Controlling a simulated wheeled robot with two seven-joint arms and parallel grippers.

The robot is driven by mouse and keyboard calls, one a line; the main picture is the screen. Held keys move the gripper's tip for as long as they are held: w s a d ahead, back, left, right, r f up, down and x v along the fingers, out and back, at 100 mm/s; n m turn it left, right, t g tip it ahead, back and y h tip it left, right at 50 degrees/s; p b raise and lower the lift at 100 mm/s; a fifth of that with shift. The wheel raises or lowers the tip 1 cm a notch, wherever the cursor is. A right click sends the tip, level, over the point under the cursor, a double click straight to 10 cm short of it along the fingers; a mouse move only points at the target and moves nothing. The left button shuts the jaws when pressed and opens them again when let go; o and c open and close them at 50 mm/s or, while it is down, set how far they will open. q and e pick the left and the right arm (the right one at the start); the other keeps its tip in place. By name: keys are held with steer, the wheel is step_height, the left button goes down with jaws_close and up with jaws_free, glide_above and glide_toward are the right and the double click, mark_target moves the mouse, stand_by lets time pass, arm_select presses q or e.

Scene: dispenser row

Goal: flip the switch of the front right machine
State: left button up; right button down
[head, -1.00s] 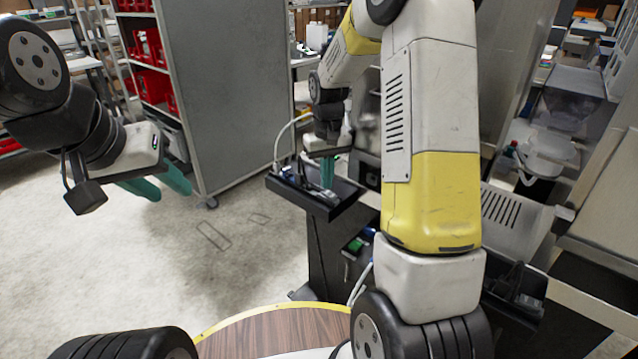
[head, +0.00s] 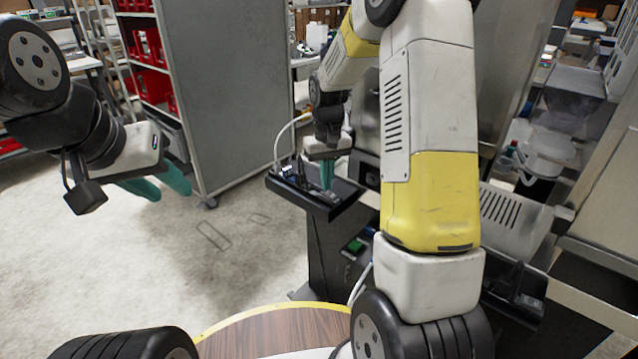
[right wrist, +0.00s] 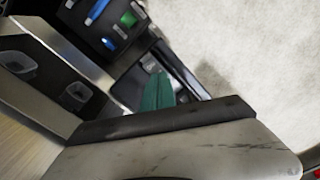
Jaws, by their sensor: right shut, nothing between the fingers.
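The machines stand in a row at the right, partly hidden behind my right arm. A dark machine body (head: 326,255) has a black tray (head: 318,207) jutting out above it. A small green switch (head: 355,244) shows low on its dark side. The right wrist view shows a black panel (right wrist: 77,18) with a green switch (right wrist: 128,20) and blue parts beside it. My right gripper (head: 327,188) is shut and empty, fingers down at the tray; contact is unclear. Its teal fingers also show in the right wrist view (right wrist: 158,80), below the panel. My left gripper (head: 171,193) is open and empty, away at the left.
A second black tray (head: 512,298) and a slotted grey housing (head: 510,220) lie right of my arm. A tall grey cabinet (head: 228,90) with red bins stands behind. A white cable (head: 279,145) loops by the first tray. The floor at left is clear.

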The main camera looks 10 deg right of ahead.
steer(key=shift+f, duration=0.55)
steer(key=shift+r, duration=3.5)
steer(key=shift+r, duration=0.1)
steer(key=s+r+t+y, duration=0.1)
steer(key=s+r+t, duration=0.2)
steer(key=s+r, duration=0.85)
steer(key=s+a+t, duration=0.1)
steer(key=s, duration=0.5)
steer(key=s+a+r+m+t+y, duration=0.1)
steer(key=s+t, duration=0.1)
steer(key=s, duration=0.4)
steer(key=shift+s+r, duration=0.25)
steer(key=shift+s, duration=0.15)
steer(key=shift+a, duration=0.1)
